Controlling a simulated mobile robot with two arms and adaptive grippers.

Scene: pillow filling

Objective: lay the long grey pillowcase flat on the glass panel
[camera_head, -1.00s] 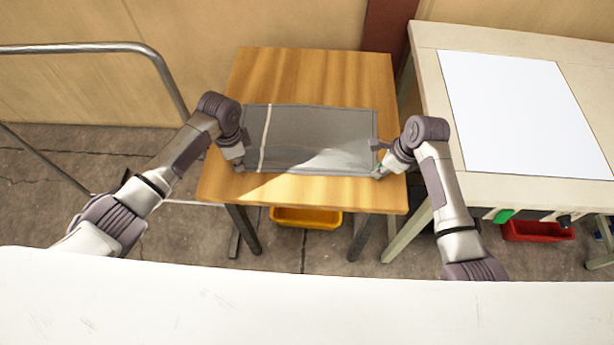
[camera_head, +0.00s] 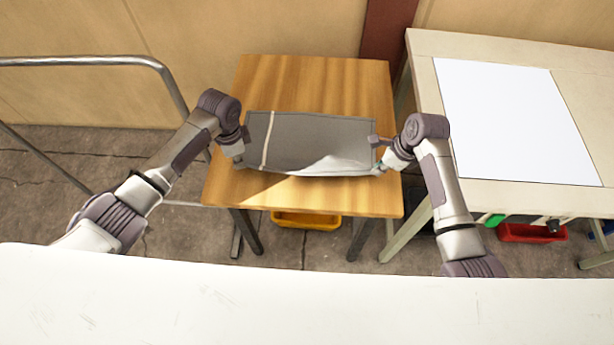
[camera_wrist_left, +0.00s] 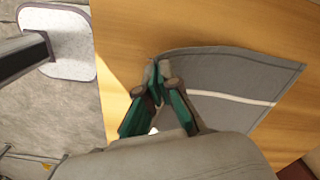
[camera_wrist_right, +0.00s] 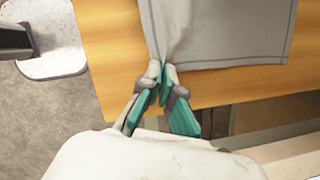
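The long grey pillowcase (camera_head: 318,142) with a pale stripe near its left end lies over the wooden table, its near edge raised and sagging between my grippers. My left gripper (camera_head: 239,160) is shut on its near left corner; the left wrist view shows the cloth (camera_wrist_left: 225,75) pinched between the fingertips (camera_wrist_left: 158,80). My right gripper (camera_head: 379,169) is shut on its near right corner; the right wrist view shows the cloth (camera_wrist_right: 220,30) gathered into the fingertips (camera_wrist_right: 162,75). The glass panel (camera_head: 515,120) looks like a white, bare rectangle on the bench at the right.
The wooden table (camera_head: 310,75) stands against the wall, beside the cream bench (camera_head: 418,80). A gap separates them. A yellow bin (camera_head: 305,219) and a red bin (camera_head: 530,233) sit below. A metal rail (camera_head: 90,61) is at the left.

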